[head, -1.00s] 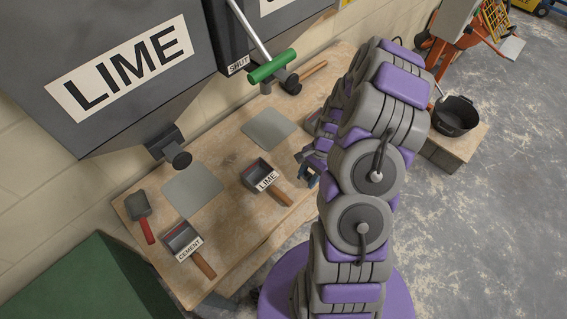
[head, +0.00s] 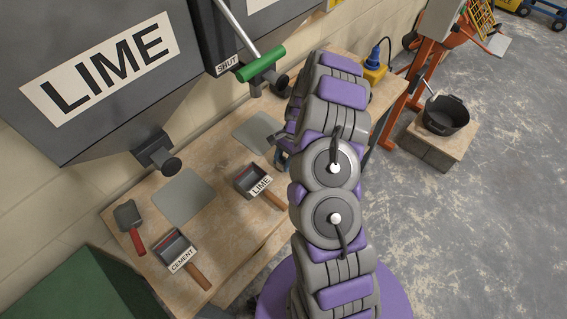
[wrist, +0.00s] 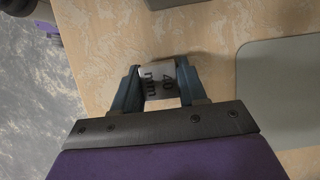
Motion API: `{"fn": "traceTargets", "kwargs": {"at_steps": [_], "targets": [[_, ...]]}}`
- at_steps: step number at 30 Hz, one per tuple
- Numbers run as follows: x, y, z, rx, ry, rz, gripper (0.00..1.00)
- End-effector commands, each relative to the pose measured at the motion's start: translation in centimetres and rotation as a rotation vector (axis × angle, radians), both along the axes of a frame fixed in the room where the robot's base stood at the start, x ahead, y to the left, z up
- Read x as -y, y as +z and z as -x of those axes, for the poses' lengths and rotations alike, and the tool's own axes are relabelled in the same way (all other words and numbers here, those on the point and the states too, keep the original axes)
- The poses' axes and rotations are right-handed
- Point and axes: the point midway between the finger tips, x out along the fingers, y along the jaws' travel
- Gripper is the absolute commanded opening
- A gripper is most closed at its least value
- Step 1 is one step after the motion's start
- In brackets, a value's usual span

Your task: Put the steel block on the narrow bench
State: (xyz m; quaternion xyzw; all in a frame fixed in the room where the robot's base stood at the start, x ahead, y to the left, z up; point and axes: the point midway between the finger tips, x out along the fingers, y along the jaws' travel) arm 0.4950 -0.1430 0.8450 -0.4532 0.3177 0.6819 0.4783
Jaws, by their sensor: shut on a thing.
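The steel block (wrist: 158,82) is a small grey piece marked "40 mm". In the wrist view it sits between the two blue-grey fingers of my gripper (wrist: 160,68), which are shut on it. Behind the block is the pale wooden bench top (wrist: 215,35); I cannot tell whether the block touches it. In the head view the long wooden bench (head: 222,218) runs along the wall. My gripper (head: 281,157) shows there beside the bench's grey plate, partly behind my arm, and the block is hidden.
Two grey plates (head: 184,196) lie on the bench. A LIME scoop (head: 250,178), a CEMENT scoop (head: 177,248) and a red-handled trowel (head: 129,217) lie nearby. Dark hoppers (head: 95,70) overhang it. A black tub (head: 445,116) stands on a low stand (head: 425,142).

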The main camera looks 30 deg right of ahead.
Motion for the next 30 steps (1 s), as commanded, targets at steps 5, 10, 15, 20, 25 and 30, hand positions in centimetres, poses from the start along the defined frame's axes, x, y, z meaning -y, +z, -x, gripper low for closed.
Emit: {"fn": "traceTargets", "kwargs": {"at_steps": [5,10,15,20,25,30], "targets": [[0.03,-1.12,-0.01,0.001,0.0,0.001,0.0],[0.16,-1.07,-0.03,0.001,0.0,0.0,0.0],[0.16,-1.14,0.0,0.001,0.0,0.0,0.53],[0.15,-1.14,0.0,0.001,0.001,-0.001,0.67],[0.1,-1.14,-0.01,0.0,0.001,0.0,0.67],[0.19,-0.82,-0.04,0.001,0.001,0.0,0.67]]}}
